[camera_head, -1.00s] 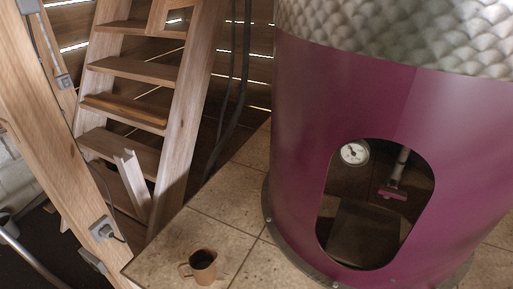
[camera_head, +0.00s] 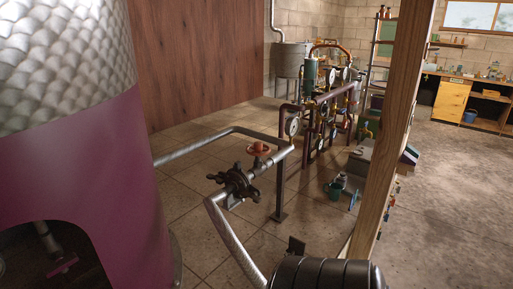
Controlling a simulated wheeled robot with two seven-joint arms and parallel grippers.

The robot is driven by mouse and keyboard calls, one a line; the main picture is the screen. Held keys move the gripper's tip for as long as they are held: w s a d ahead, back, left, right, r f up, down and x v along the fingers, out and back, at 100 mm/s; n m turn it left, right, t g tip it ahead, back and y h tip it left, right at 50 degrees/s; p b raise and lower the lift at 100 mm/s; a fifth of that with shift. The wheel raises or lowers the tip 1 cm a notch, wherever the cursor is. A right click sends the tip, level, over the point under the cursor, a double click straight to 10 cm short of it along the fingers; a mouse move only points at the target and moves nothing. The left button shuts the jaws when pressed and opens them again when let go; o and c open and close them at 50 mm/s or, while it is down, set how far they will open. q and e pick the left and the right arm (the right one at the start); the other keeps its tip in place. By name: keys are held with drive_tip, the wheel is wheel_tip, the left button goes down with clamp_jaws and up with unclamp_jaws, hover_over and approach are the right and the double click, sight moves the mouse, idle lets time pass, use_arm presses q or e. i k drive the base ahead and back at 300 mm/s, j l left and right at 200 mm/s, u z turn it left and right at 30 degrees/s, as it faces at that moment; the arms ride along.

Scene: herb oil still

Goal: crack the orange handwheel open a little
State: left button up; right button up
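A small orange-red handwheel (camera_head: 260,148) sits on top of a grey metal pipe (camera_head: 272,164) in the middle of the head view. It is seen from some way off, and how far it is turned cannot be told. A black multi-armed fitting (camera_head: 238,183) is on the same pipe line, just below and left of it. Neither of my grippers shows in the view, and nothing is seen touching the handwheel.
A large purple and quilted-silver vessel (camera_head: 120,160) fills the left. A rack of purple pipes with gauges (camera_head: 320,115) stands behind the handwheel. A wooden post (camera_head: 393,150) rises at right. A dark ribbed cylinder (camera_head: 325,272) is at the bottom. Open floor (camera_head: 455,210) lies at right.

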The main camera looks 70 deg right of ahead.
sight(258, 146)
drive_tip(key=z, duration=0.4)
drive_tip(key=l+z, duration=0.15)
drive_tip(key=z, duration=0.25)
drive_tip(key=l+z, duration=0.1)
drive_tip(key=z, duration=0.35)
drive_tip(key=l+z, duration=0.1)
drive_tip(key=z, duration=0.3)
drive_tip(key=l+z, duration=0.1)
drive_tip(key=z, duration=0.3)
